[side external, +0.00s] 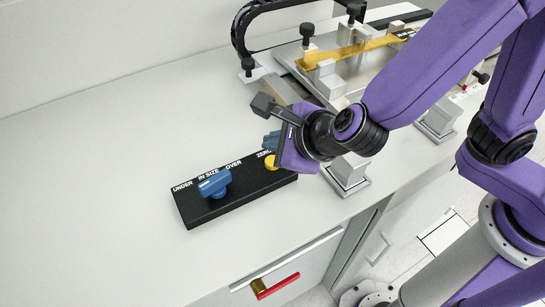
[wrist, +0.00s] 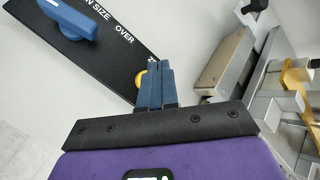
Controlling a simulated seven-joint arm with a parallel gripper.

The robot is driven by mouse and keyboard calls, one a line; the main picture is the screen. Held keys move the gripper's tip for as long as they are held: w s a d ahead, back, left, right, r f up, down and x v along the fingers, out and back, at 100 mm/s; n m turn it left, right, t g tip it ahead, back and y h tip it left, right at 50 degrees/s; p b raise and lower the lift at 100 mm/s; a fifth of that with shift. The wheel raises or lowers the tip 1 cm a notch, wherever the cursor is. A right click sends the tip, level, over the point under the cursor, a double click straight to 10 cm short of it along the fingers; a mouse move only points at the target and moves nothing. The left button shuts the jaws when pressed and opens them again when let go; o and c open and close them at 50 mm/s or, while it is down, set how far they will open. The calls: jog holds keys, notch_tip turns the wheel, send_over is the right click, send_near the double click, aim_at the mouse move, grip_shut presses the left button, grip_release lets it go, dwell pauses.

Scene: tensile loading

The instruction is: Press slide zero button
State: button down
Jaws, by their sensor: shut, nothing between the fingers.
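The slide control box (side external: 232,203) is a black slab on the grey counter, with the words UNDER, IN SIZE, OVER and ZERO along it. The zero button (side external: 271,163) is a yellow round cap at its right end. It also shows in the wrist view (wrist: 140,79), partly hidden behind my fingers. A blue knob (side external: 214,184) sits on the box's left half. My gripper (side external: 269,139) is shut and empty, its blue fingertips close by the button at the ZERO end. In the wrist view the shut fingertips (wrist: 154,65) overlap the button's right edge. I cannot tell whether they touch it.
A metal fixture (side external: 345,68) with clamps and a yellow specimen (side external: 350,50) stands behind my gripper. A grey block (side external: 348,172) stands right of the box. A red drawer handle (side external: 277,287) is below the counter edge. The counter (side external: 100,150) left of the box is clear.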

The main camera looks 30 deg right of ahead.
jog(key=shift+f, duration=0.7)
dwell(1.6)
jog(key=shift+f, duration=0.4)
jog(key=shift+f, duration=0.5)
dwell(0.9)
jog(key=shift+r, duration=0.95)
jog(key=shift+r, duration=2.5)
